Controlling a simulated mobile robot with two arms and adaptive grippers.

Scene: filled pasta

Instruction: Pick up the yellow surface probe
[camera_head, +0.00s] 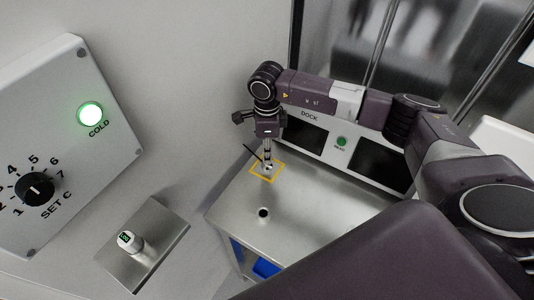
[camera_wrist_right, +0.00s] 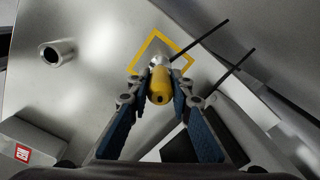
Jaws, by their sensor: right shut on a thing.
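The yellow surface probe (camera_wrist_right: 160,86) is between the blue-padded fingers of my right gripper (camera_wrist_right: 162,98) in the right wrist view. Its yellow body points toward the camera, and a silvery part shows at its far end, by a yellow square outline (camera_wrist_right: 184,61) on the steel table. In the head view my right gripper (camera_head: 267,158) points down over that yellow outline (camera_head: 254,172). It is shut on the probe, which is mostly hidden there. I cannot tell whether the probe touches the table. My left gripper is not in view.
At left are a grey control box (camera_head: 60,150) with a dial and green light, and a white-capped device (camera_head: 130,241) on a metal plate.

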